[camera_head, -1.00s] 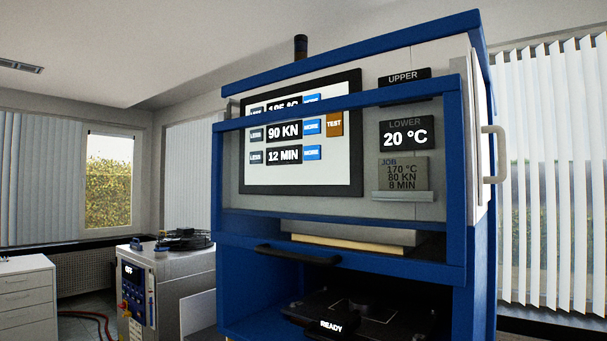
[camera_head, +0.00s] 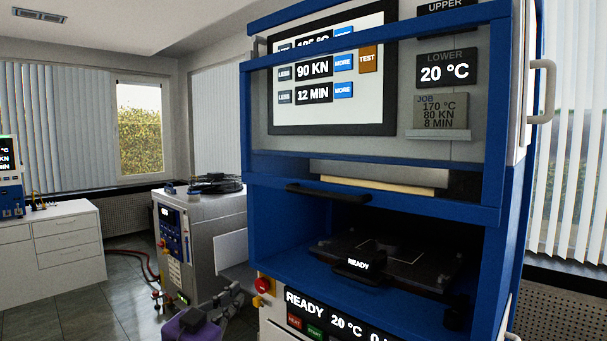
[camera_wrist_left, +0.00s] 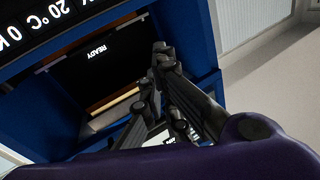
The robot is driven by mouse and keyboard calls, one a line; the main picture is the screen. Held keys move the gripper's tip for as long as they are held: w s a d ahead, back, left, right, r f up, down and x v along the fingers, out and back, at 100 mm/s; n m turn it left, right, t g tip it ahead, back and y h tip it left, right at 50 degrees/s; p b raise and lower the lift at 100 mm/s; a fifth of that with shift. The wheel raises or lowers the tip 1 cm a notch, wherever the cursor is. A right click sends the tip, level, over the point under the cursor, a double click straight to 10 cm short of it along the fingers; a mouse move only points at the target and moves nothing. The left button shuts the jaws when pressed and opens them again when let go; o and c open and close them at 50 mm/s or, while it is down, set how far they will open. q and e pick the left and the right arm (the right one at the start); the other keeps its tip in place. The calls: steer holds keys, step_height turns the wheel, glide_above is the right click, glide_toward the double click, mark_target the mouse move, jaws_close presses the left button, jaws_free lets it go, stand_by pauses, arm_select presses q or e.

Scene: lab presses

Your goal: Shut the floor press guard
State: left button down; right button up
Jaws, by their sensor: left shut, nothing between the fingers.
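The floor press (camera_head: 262,200) is a tall blue frame filling the middle and right of the head view. Its guard (camera_head: 375,193) is a blue-framed clear panel with a black handle (camera_head: 327,195) on its lower bar. The guard is raised, and the bay below it is open. Inside, a black lower plate (camera_head: 395,255) carries a READY label. My left gripper (camera_wrist_left: 158,75) is shut and empty in the left wrist view, in front of the press opening. In the head view my left arm is low, left of the press. My right gripper is out of view.
A grey control cabinet (camera_head: 220,220) with a coiled black cable on top stands left of the press. A white drawer unit (camera_head: 60,245) is farther left. A red emergency button (camera_head: 263,285) sits at the press's lower left. Floor between is partly clear.

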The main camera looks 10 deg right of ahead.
arm_select(q)
steer(key=s+d+r+m+g+h, duration=0.1)
steer(key=d+r+m+h, duration=0.2)
steer(key=r, duration=1.3)
steer(key=d+r+m+g+h, duration=0.1)
steer(key=d+r+g+h, duration=0.3)
steer(key=r, duration=1.1)
steer(key=w+d+f+n+t+y+p, duration=0.1)
steer(key=w+d+f, duration=0.3)
steer(key=d, duration=0.4)
steer(key=shift+w+d+f+n, duration=0.2)
steer(key=shift+w+d+n, duration=0.15)
steer(key=shift+w, duration=0.25)
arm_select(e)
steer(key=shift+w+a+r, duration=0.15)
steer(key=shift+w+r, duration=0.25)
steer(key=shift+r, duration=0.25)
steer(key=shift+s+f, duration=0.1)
